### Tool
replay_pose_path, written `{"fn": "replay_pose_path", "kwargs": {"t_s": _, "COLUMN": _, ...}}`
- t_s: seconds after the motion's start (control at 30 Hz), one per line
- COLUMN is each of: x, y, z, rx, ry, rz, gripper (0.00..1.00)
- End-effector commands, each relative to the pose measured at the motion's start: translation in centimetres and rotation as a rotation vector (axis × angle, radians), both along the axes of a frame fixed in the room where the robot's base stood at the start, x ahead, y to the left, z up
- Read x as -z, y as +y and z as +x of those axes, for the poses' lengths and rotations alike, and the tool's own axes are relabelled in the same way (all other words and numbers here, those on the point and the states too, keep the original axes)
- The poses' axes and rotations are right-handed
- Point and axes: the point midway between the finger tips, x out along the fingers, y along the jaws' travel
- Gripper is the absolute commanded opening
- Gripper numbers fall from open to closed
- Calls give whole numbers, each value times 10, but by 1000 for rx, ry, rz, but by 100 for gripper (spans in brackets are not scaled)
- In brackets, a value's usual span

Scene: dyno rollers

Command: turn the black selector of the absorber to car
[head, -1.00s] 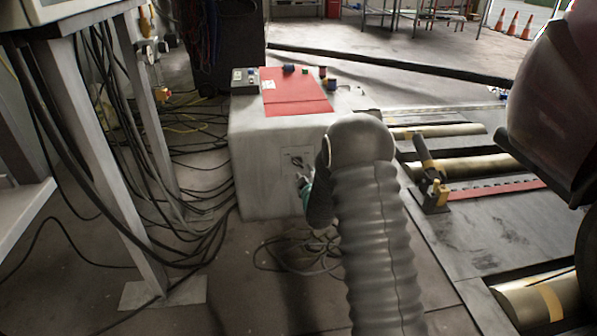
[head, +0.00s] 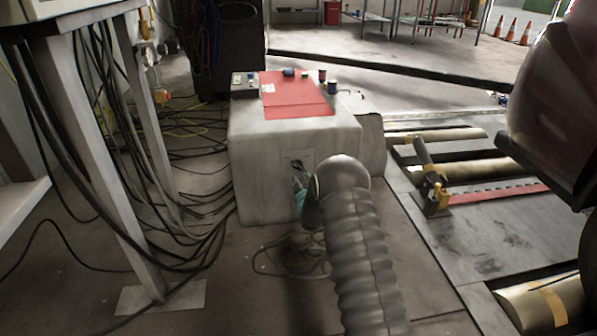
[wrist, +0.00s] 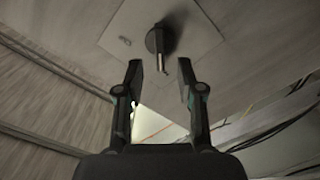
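The absorber is a pale grey box (head: 262,150) standing on the floor. A light plate (head: 288,155) on its front carries the black selector (head: 295,165), partly hidden by my arm's end in the head view. In the wrist view the selector (wrist: 159,40) is a dark knob with a bar, set on the plate (wrist: 118,22). Small markings sit beside it. My gripper (wrist: 160,68) is open, its two fingers apart and just short of the knob, with nothing between them.
A red sheet (head: 290,95) and several small items lie on the box top. Loose cables (head: 290,258) lie on the floor before it. A metal-legged stand (head: 125,150) with hanging cables is at the left. Rollers (head: 475,168) and a vehicle (head: 545,100) are at the right.

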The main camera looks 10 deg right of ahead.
Motion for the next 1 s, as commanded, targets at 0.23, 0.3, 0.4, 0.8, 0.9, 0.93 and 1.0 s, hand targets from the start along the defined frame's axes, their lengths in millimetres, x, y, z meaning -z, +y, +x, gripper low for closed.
{"fn": "replay_pose_path", "kwargs": {"t_s": 0.23, "x": 1, "y": 0, "z": 34, "rx": 1, "ry": -1, "rz": 0, "gripper": 38}}
{"fn": "replay_pose_path", "kwargs": {"t_s": 0.3, "x": 1, "y": 0, "z": 40, "rx": 0, "ry": -1, "rz": 0, "gripper": 38}}
{"fn": "replay_pose_path", "kwargs": {"t_s": 0.4, "x": 0, "y": 0, "z": 46, "rx": 0, "ry": 0, "rz": 0, "gripper": 38}}
{"fn": "replay_pose_path", "kwargs": {"t_s": 0.8, "x": 0, "y": 0, "z": 49, "rx": 0, "ry": 0, "rz": 0, "gripper": 32}}
{"fn": "replay_pose_path", "kwargs": {"t_s": 0.9, "x": 0, "y": 0, "z": 49, "rx": 0, "ry": 0, "rz": 0, "gripper": 8}}
{"fn": "replay_pose_path", "kwargs": {"t_s": 0.93, "x": 0, "y": 0, "z": 49, "rx": 0, "ry": 0, "rz": 0, "gripper": 0}}
{"fn": "replay_pose_path", "kwargs": {"t_s": 1.0, "x": 0, "y": 0, "z": 49, "rx": 0, "ry": 0, "rz": 0, "gripper": 0}}
